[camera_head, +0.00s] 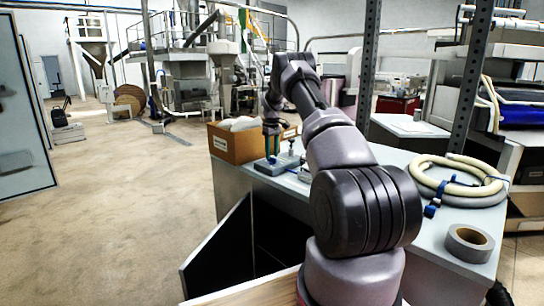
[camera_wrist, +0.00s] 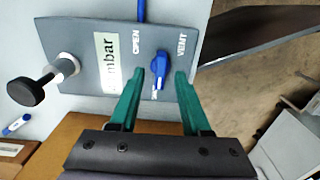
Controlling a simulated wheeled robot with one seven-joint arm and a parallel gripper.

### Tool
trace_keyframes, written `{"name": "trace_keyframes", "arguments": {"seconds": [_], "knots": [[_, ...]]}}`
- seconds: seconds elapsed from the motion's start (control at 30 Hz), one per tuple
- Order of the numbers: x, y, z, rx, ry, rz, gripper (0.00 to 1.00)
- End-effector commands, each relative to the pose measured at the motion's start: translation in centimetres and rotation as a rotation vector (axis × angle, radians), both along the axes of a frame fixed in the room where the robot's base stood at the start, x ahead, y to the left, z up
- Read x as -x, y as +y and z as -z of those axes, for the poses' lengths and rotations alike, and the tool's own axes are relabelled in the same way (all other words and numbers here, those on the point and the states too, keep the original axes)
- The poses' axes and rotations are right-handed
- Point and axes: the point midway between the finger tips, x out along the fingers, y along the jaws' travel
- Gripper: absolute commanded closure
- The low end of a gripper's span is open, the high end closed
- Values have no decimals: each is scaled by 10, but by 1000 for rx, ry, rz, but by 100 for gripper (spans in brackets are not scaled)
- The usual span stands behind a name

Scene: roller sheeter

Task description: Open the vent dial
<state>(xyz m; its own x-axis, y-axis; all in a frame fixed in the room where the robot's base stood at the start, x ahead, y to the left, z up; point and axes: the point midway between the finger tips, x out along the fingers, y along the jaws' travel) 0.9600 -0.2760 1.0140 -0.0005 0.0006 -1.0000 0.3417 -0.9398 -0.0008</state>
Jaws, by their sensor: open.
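The vent dial (camera_wrist: 160,64) is a small blue knob on a grey panel (camera_wrist: 88,50) in the wrist view. Its long axis runs roughly up and down in the picture. The words OPEN and VENT are printed beside it; another label below is mostly covered. My gripper (camera_wrist: 159,74) is open, with its green fingertips to the left and right of the dial and a visible gap on each side. I cannot tell how deep the fingertips reach. In the head view my gripper (camera_head: 272,143) points down over the panel (camera_head: 274,165); the dial is too small to make out there.
A black knob on a metal stem (camera_wrist: 42,82) sticks out left of the dial. A blue cable (camera_wrist: 141,10) meets the panel's top. A cardboard box (camera_head: 236,142) stands beside the panel. A hose coil (camera_head: 460,180) and tape roll (camera_head: 468,243) lie on the worktop's right.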

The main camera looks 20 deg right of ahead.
Motion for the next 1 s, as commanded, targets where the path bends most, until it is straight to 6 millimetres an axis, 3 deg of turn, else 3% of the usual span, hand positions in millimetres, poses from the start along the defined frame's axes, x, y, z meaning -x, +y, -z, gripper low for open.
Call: {"name": "trace_keyframes", "arguments": {"seconds": [0.17,0.43,0.47,0.57,1.0], "knots": [[0,0,12,0,0,1,52],[0,0,13,1,0,1,52],[0,0,13,1,0,1,60],[0,0,13,1,0,1,98],[0,0,13,2,-1,46,100]]}}
